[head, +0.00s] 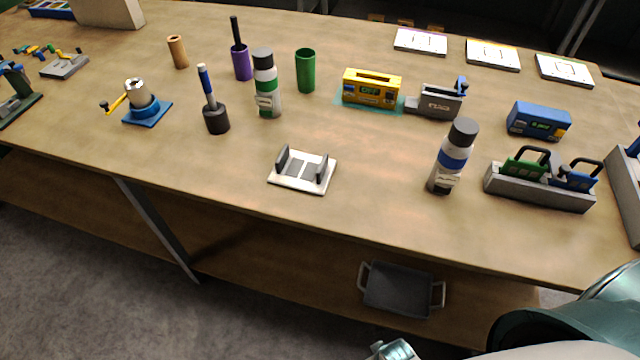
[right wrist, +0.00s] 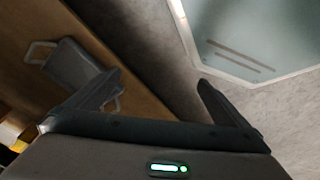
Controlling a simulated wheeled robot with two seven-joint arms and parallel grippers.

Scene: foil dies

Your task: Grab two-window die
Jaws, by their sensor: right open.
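A grey rack (head: 540,190) on the right of the table in the head view holds two dies with dark loop handles. The green die (head: 525,166) is in its left part and the blue die (head: 575,178) in its right part. Their windows are too small to count, so I cannot tell which is the two-window die. My right gripper (right wrist: 158,82) is open and empty in the right wrist view, away from the rack. My left gripper is not in view.
A dark-capped bottle (head: 454,158) stands just left of the rack. A blue device (head: 538,121) sits behind it. A white plate with two dark uprights (head: 302,171) lies near the front edge. A grey tray (head: 401,289) is on the lower shelf, also in the right wrist view (right wrist: 72,66).

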